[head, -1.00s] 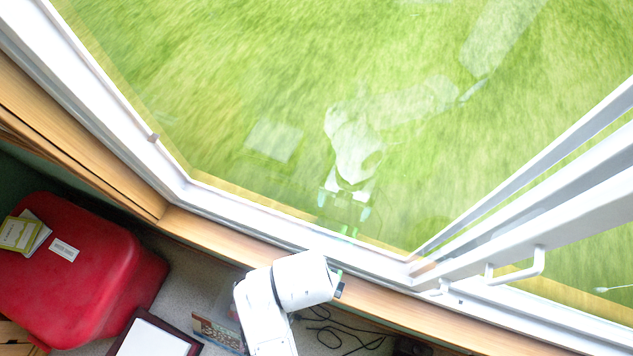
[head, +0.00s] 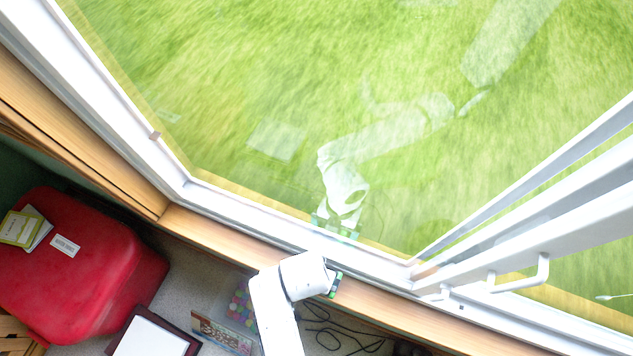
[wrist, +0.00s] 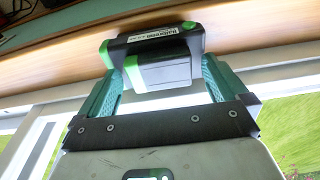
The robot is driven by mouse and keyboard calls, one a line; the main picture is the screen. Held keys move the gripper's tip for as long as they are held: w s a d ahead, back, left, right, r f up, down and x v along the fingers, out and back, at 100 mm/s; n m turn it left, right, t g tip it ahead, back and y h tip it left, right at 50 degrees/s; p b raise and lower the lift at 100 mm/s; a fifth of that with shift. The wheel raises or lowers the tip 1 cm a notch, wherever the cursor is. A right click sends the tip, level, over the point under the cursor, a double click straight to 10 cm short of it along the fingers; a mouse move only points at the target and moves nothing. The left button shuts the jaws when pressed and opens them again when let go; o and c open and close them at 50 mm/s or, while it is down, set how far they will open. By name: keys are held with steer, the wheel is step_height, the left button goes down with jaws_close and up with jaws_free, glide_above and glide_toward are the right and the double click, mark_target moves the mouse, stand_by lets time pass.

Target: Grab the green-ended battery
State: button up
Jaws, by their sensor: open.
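The battery (wrist: 153,40) is dark with green ends and a pale label. It shows at the top middle of the wrist view, on or just above a wooden ledge. In the head view, a small dark and green patch (head: 335,284) shows beside my white wrist; gripper and battery cannot be told apart there.
The wooden sill (head: 400,307) runs along the white window frame (head: 240,213). A window handle (head: 520,278) sticks out at right. A red seat (head: 70,265) with booklets, a framed picture (head: 153,337), a box (head: 222,335) and black cables (head: 340,335) lie below.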

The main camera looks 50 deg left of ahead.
steer(key=shift+c, duration=0.3)
jaws_close()
stand_by(0.7)
